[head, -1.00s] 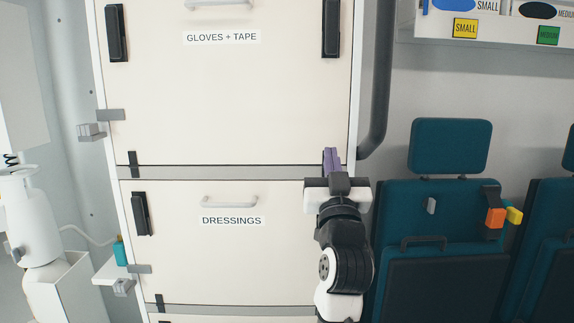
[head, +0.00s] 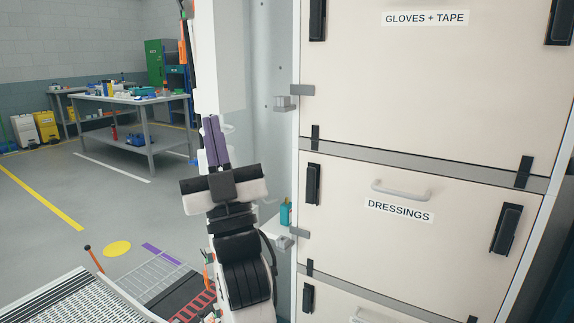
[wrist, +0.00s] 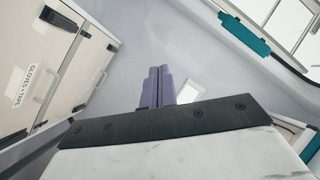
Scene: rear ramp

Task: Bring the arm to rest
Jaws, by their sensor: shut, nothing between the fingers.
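My gripper (head: 214,142) is raised in front of me in the head view, left of the cabinet, with its purple fingers pointing up. The fingers are together and hold nothing. In the wrist view the shut purple fingers (wrist: 157,87) stand in the middle, against a pale wall. My arm reaches up from the bottom of the head view, and no contact with the cabinet shows.
The cream cabinet (head: 400,240) with GLOVES + TAPE and DRESSINGS compartments, both shut, fills the right. A teal bottle (head: 285,212) stands on a small shelf beside it. A ramp (head: 75,303) lies at the lower left. A workbench (head: 125,98) stands beyond open floor.

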